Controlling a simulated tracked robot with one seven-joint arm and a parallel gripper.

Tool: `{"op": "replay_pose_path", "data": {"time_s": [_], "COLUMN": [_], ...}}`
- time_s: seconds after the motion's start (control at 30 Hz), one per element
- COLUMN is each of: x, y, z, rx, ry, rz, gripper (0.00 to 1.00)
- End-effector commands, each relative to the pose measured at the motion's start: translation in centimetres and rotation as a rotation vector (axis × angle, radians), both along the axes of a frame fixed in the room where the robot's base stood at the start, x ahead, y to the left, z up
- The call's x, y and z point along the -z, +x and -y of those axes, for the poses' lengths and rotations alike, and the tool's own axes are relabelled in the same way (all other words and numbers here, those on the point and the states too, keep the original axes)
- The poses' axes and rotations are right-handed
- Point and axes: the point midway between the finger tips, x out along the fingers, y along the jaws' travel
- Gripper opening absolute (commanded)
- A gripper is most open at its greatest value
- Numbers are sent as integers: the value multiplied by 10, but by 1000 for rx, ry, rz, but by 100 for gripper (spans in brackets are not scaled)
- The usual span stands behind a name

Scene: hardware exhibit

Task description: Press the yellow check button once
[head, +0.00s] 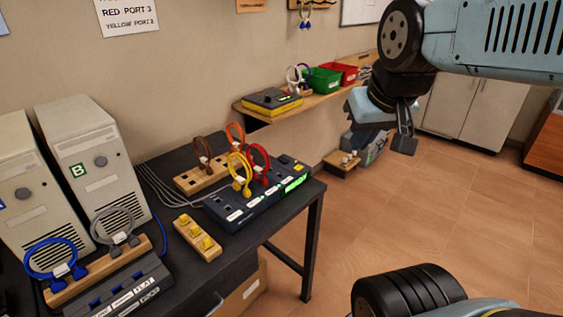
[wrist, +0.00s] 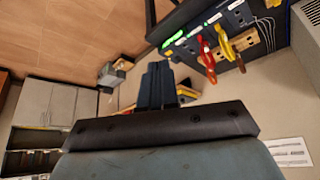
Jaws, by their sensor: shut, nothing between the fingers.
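A dark patch panel (head: 236,211) stands on the black table with a red cable (head: 260,160) and a yellow cable (head: 240,172) looped above it. Small yellow spots (head: 299,167) show at its far right end, near a lit green strip (head: 296,183); I cannot tell for sure that one is the check button. The panel also shows in the wrist view (wrist: 206,30), upside down at the top. My gripper (head: 404,143) is shut and empty, in the air to the right of the table and apart from the panel. Its dark fingers also show in the wrist view (wrist: 157,82).
A wooden block (head: 197,239) with yellow plugs lies before the panel. Two computer towers (head: 84,160) and a blue and a grey cable stand at left. A wall shelf (head: 310,104) holds a yellow-and-black device (head: 271,100) and green and red bins. The floor at right is clear.

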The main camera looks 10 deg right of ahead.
Motion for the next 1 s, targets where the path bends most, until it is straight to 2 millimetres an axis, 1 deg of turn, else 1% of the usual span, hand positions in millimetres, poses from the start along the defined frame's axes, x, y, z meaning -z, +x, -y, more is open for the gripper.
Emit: {"op": "replay_pose_path", "data": {"time_s": [0.33, 0.47, 0.5, 0.57, 0.77, 1.0], "x": [0, 1, 2, 4, 17, 45], "y": [1, 12, 19, 33, 94, 167], "z": [0, 1, 1, -6, -3, 1], "rx": [1, 23, 35, 62, 151, 229], "ry": [0, -8, -13, -20, -38, -15], "rz": [0, 4, 7, 13, 50, 99], "gripper": [0, 0, 0, 0, 0, 0]}}
